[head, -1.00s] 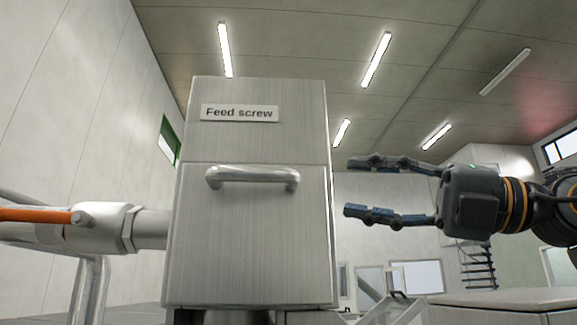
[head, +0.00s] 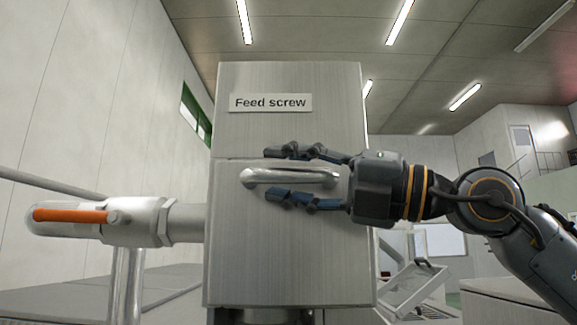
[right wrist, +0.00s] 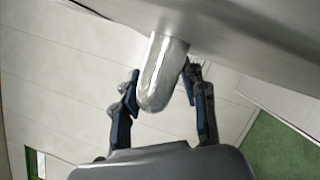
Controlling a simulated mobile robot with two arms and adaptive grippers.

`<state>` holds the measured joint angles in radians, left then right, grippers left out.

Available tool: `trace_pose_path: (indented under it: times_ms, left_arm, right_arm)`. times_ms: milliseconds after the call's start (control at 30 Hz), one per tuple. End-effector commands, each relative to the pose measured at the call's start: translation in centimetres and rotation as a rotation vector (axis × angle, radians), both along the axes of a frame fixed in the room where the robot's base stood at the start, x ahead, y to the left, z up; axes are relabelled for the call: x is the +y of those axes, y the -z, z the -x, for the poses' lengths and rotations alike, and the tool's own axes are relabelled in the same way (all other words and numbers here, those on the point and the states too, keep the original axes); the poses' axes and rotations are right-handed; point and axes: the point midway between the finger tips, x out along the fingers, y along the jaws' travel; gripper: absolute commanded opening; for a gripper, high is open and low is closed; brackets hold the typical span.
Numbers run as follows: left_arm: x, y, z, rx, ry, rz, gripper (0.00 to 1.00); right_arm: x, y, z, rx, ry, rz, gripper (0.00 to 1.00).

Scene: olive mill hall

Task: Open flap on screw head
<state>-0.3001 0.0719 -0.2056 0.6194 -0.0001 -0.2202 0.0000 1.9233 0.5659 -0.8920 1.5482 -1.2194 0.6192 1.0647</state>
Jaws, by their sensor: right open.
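The screw head is a brushed metal box labelled "Feed screw" (head: 270,103) in the head view. Its flap (head: 290,255) is the lower front panel and looks shut, level with the panel above. A horizontal bar handle (head: 262,177) is fixed near the flap's top edge. My right gripper (head: 280,174) is open, with one finger above the handle and one below it. In the right wrist view the rounded handle (right wrist: 162,75) sits between the open fingers (right wrist: 160,98). I cannot tell whether a finger touches it. My left gripper is not in view.
A pipe with a valve and orange lever (head: 70,215) joins the box on its left. A metal frame or tray (head: 412,285) stands at the lower right behind the box. The space in front of the flap looks clear apart from my right arm.

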Motion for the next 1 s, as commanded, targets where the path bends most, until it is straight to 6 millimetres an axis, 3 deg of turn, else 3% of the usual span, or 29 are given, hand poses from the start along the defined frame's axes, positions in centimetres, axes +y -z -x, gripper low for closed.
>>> trace_pose_path:
  times_ms: [167, 400, 767, 1000]
  left_arm:
    - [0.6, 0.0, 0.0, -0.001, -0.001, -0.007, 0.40]
    - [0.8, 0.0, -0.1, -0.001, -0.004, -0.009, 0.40]
    - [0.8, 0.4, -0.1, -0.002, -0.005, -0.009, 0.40]
    - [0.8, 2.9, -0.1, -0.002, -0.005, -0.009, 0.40]
  right_arm:
    - [0.0, 0.0, 0.0, 0.001, 0.000, 0.000, 0.43]
    - [0.0, 0.0, 0.0, 0.001, 0.000, 0.000, 0.00]
    - [0.0, 0.3, 0.2, -0.009, 0.000, 0.001, 0.00]
    - [0.1, 1.3, 1.6, -0.094, -0.003, 0.002, 0.00]
